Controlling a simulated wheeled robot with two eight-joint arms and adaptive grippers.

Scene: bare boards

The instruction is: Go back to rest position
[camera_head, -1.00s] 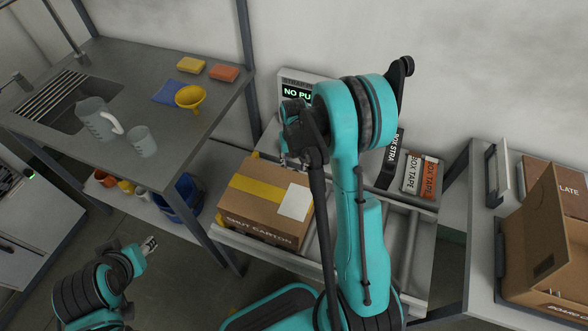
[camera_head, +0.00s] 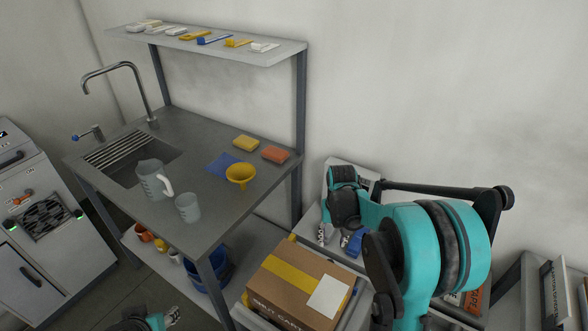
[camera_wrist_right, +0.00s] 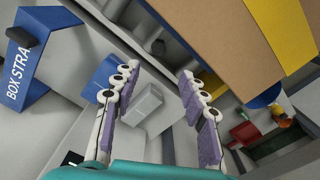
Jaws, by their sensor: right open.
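My right gripper (camera_head: 334,237) is in the head view, just behind the closed carton (camera_head: 283,287), over the bench at the back. In the right wrist view my right gripper (camera_wrist_right: 158,73) has its two purple-padded fingers spread apart with nothing between them. The carton shows at the upper right there, beside the right finger and apart from it. My left gripper (camera_head: 172,315) just shows at the bottom edge of the head view; its jaws are too small and cut off to judge.
A sink table (camera_head: 218,212) with jugs, a yellow funnel (camera_head: 240,173) and sponges stands left of the carton. A shelf (camera_head: 280,48) hangs above it. A blue bucket (camera_head: 207,275) is below. A blue box-strap item (camera_wrist_right: 25,65) lies left in the wrist view. The wall is close behind.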

